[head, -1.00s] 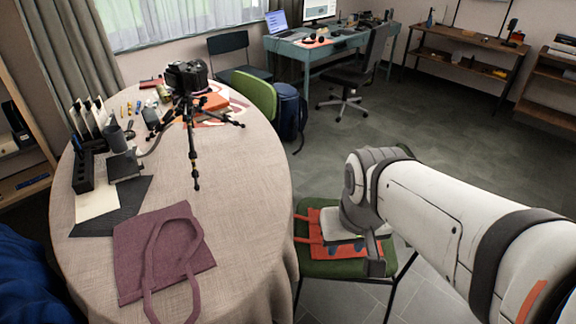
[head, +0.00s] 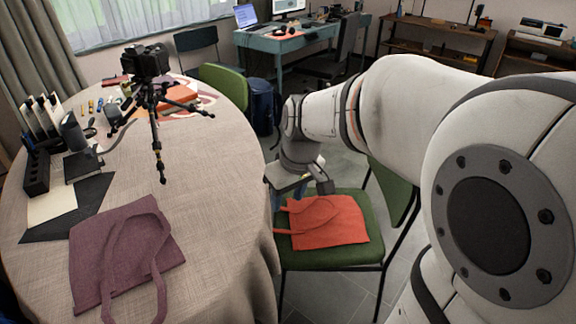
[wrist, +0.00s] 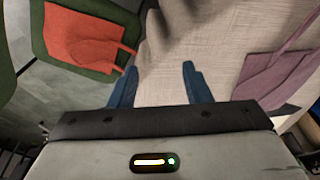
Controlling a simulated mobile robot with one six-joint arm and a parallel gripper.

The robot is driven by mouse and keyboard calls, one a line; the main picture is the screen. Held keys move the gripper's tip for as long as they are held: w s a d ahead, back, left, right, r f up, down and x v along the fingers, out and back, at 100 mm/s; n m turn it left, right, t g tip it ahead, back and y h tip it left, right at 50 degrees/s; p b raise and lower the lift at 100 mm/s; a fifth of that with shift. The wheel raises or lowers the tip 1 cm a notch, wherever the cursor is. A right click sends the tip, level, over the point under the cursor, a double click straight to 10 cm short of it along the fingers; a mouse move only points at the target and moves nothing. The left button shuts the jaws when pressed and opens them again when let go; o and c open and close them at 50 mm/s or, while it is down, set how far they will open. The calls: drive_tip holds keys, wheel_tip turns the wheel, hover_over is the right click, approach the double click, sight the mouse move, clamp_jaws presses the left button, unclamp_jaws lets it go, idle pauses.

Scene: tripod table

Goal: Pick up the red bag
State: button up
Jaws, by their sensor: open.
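The red bag (head: 328,222) lies flat on the green seat of a chair beside the table, its handles toward the table on the left. It also shows in the wrist view (wrist: 80,37) at the upper left, outside my fingers. My gripper (head: 298,192) is above the gap between the chair and the table edge, left of the bag's body and close to its handles. In the wrist view my two blue fingers (wrist: 156,82) are apart, with only tablecloth and floor behind them. The gripper is open and empty.
The round table (head: 215,215) with a pale cloth bears a purple bag (head: 125,248), a camera tripod (head: 155,110) and desk items. The green chair (head: 345,255) has a backrest on its right. A blue backpack (head: 262,106) stands behind.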

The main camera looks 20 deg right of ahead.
drive_tip(key=w+d+f+n+y+b, duration=0.2)
drive_tip(key=w+f+n+b, duration=0.3)
drive_tip(key=w+f+b, duration=0.95)
drive_tip(key=n+b, duration=0.4)
approach(275, 229)
wheel_tip(275, 229, down, 2)
drive_tip(key=shift+w+a+f+y, duration=0.1)
drive_tip(key=shift+f+y, duration=0.15)
drive_tip(key=shift+y, duration=0.15)
drive_tip(key=b+x, duration=0.1)
drive_tip(key=x, duration=0.1)
drive_tip(key=shift+w+f, duration=0.2)
drive_tip(key=shift+f, duration=0.15)
drive_tip(key=b+x, duration=0.2)
drive_tip(key=x, duration=0.3)
drive_tip(key=shift+a+f+b, duration=0.15)
drive_tip(key=shift+f+b, duration=0.1)
drive_tip(key=shift+b, duration=0.05)
drive_tip(key=shift+c, duration=0.5)
drive_tip(key=shift+r, duration=0.1)
clamp_jaws()
